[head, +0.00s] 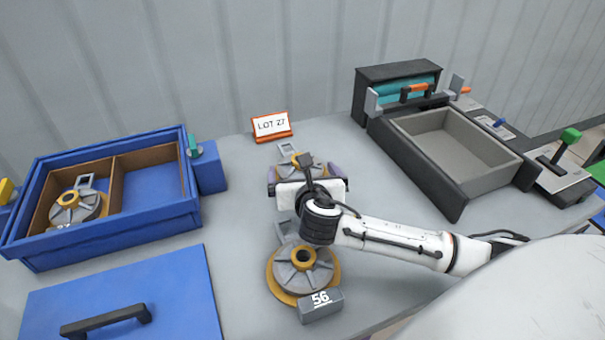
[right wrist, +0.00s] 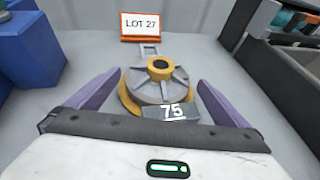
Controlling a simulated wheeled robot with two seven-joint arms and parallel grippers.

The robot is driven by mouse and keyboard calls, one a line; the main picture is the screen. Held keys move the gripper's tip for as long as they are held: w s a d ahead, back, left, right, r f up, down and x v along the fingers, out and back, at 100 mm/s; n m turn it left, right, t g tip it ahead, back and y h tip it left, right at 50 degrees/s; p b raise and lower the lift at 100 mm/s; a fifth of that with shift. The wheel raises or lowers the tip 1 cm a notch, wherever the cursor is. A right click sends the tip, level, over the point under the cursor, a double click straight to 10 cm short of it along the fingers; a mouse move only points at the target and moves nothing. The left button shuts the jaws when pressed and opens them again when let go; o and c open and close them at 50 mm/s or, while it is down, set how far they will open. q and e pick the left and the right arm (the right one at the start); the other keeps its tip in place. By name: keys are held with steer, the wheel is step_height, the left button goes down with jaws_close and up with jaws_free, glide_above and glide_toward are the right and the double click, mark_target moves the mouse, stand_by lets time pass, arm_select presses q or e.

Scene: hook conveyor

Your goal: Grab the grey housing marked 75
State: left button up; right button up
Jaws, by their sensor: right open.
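The grey housing marked 75 (right wrist: 148,88) lies flat on the table in front of the LOT 27 sign. It has a ribbed grey body, a yellow base ring and hub, and a tag reading 75. In the head view this housing (head: 289,170) is mostly hidden behind my right gripper. My right gripper (right wrist: 160,80) is open, with one purple finger on each side of the housing. I see no grip on it. In the head view, the right gripper (head: 304,172) is at the table's middle. My left gripper is not in view.
A similar housing marked 56 (head: 318,272) lies nearer, under my right arm. A blue crate (head: 120,237) at left holds another housing (head: 75,207) in its left compartment. A blue lid (head: 170,290) lies in front. A grey open tray (head: 455,150) stands at right. The LOT 27 sign (head: 272,125) stands behind.

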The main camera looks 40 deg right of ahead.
steer(key=shift+x, duration=1.95)
steer(key=shift+a, duration=0.15)
steer(key=c, duration=1.5)
steer(key=shift+c, duration=0.2)
